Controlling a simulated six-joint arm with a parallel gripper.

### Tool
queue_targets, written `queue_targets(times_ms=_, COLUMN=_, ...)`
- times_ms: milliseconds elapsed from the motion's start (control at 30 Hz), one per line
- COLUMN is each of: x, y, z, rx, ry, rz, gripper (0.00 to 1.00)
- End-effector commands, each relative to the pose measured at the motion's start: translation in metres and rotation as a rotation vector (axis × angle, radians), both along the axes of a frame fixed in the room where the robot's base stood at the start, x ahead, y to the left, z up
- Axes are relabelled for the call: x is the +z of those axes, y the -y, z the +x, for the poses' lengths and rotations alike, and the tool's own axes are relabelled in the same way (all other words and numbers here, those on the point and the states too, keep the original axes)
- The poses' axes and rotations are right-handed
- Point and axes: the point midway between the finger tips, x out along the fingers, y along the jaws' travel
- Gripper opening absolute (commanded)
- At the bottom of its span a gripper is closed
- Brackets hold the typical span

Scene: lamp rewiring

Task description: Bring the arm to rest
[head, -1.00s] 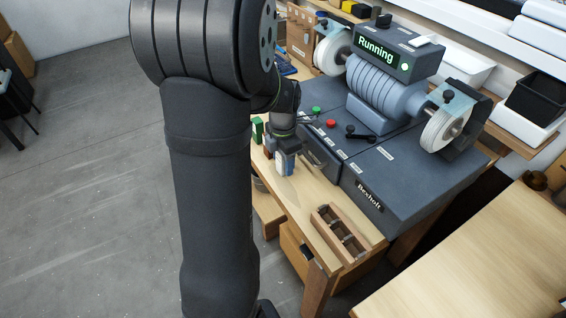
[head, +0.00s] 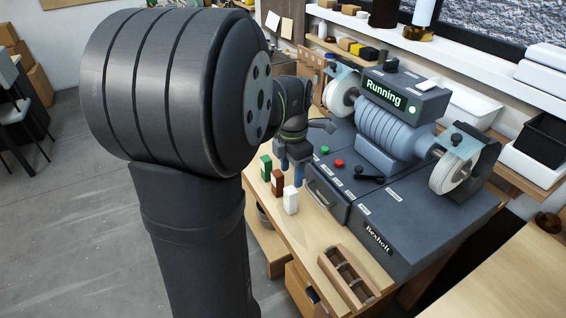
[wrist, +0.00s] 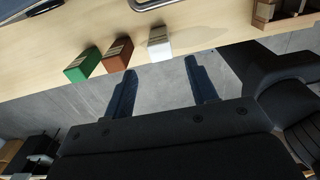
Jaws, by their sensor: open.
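My gripper (head: 291,172) hangs at the end of my arm, above the left end of the wooden bench (head: 312,222). Its two blue fingers also show in the wrist view (wrist: 160,72), spread apart with nothing between them. A green block (head: 266,168), a brown block (head: 277,183) and a white block (head: 291,200) stand in a row on the bench near its front edge. In the wrist view, the white block (wrist: 159,43) lies beyond the gap between the fingertips, apart from them. My large arm links hide part of the left side.
A grey bench grinder (head: 390,125) with two wheels stands on the bench, its display (head: 386,93) reading "Running". Green and red buttons sit on its base. A wooden rack (head: 347,276) lies at the bench's near end. Open floor (head: 65,220) is at left.

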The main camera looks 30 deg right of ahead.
Motion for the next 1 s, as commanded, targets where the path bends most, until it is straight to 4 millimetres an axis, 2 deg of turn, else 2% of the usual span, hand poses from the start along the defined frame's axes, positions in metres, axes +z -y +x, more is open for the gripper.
queue_targets(times_ms=167, x=-0.012, y=0.0, z=0.0, rx=0.0, ry=-0.003, rz=0.003, gripper=0.52)
queue_targets(times_ms=267, x=-0.028, y=0.0, z=0.0, rx=0.0, ry=-0.003, rz=0.003, gripper=0.52)
queue_targets(times_ms=767, x=-0.126, y=-0.001, z=-0.001, rx=0.0, ry=-0.004, rz=0.004, gripper=0.52)
queue_targets(times_ms=833, x=-0.111, y=0.001, z=0.001, rx=0.0, ry=0.004, rz=-0.003, gripper=0.52)
queue_targets(times_ms=1000, x=-0.092, y=0.0, z=0.0, rx=0.0, ry=0.001, rz=-0.001, gripper=0.52)
